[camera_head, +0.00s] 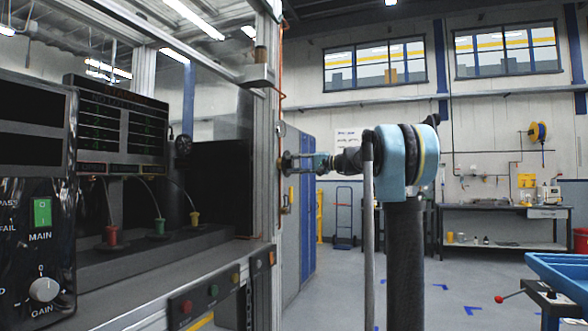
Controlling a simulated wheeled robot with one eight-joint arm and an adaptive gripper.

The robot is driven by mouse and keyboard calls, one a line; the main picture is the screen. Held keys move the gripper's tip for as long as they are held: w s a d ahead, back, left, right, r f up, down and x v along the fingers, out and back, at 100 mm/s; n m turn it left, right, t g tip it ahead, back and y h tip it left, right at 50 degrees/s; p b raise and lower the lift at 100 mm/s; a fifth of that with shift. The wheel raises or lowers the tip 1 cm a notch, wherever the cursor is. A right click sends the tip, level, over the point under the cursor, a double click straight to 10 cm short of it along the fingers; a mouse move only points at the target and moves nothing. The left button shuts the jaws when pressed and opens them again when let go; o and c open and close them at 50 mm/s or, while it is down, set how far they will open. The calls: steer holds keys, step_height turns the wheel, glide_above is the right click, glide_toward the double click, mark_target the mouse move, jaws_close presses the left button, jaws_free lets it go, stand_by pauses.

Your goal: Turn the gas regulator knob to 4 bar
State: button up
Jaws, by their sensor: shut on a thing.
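My gripper (291,162) reaches left from my blue and black arm to the upright aluminium post (267,190) of the test bench. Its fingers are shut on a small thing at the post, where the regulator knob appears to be. The knob is mostly hidden between the fingertips, and its marking and pressure setting are too small to read. A small round gauge (183,146) shows behind the bench frame, but its needle cannot be read.
A panel with a white GAIN knob (45,289) and a green MAIN switch (42,212) stands at left. An orange hose (281,60) runs down the post. A blue tray (560,272) is at right; open floor lies between.

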steer(key=shift+d, duration=0.1)
stand_by(0.3)
steer(key=o, duration=1.1)
steer(key=shift+w+f, duration=0.15)
steer(key=v, duration=1.2)
